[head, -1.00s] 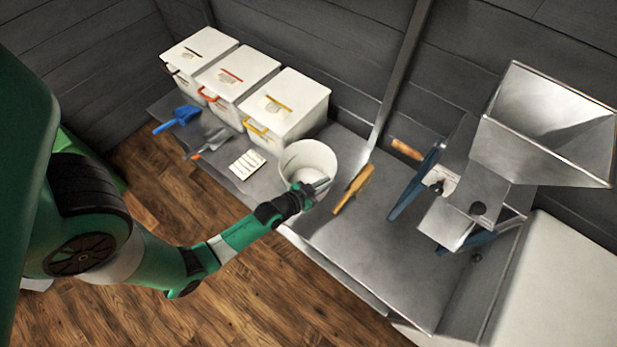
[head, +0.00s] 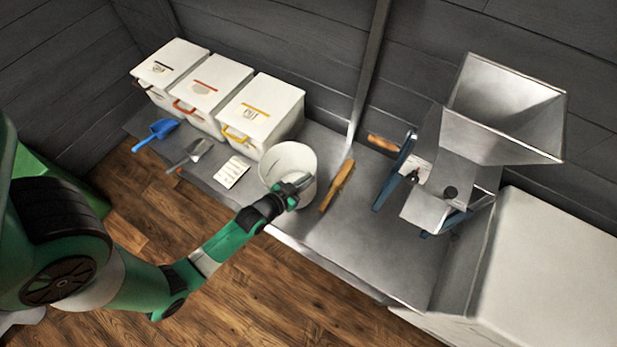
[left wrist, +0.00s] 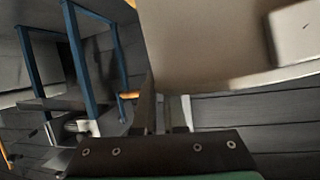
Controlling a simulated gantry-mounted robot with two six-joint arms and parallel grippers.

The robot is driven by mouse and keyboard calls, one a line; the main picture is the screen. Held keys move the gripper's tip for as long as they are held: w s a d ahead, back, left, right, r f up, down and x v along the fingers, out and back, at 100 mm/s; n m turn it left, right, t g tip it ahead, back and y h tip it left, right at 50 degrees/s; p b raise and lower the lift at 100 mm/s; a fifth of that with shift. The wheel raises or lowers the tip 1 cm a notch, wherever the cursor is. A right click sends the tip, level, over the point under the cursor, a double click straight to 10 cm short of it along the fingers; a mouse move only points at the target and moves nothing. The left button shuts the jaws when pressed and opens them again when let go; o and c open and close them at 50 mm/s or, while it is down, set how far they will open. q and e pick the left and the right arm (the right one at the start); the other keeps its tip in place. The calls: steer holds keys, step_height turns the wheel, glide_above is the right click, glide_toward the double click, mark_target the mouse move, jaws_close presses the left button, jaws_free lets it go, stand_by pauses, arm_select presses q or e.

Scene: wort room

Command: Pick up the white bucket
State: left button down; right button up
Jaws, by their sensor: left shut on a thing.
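The white bucket (head: 277,166) stands upright on the metal bench, between the yellow-handled bin and a wooden-handled brush. My left gripper (head: 302,184) reaches in from the left and is shut on the bucket's near right rim. In the left wrist view the gripper's fingers (left wrist: 165,118) meet a large pale surface, which looks like the bucket wall (left wrist: 205,45). I cannot tell whether the bucket's base is clear of the bench. My right gripper is not in view.
Three white lidded bins (head: 262,108) stand left of the bucket. A blue scoop (head: 158,131), a metal scoop (head: 192,154) and a white card (head: 232,172) lie before them. The wooden brush (head: 337,186) lies close right. A hopper mill (head: 480,130) stands farther right.

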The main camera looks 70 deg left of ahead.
arm_select(q)
steer(key=s+d+r+b, duration=0.2)
steer(key=s+d+r, duration=0.6)
steer(key=s, duration=0.2)
steer(key=shift+r, duration=0.15)
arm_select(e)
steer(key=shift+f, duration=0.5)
arm_select(q)
steer(key=shift+w+d, duration=0.1)
steer(key=shift+w, duration=0.05)
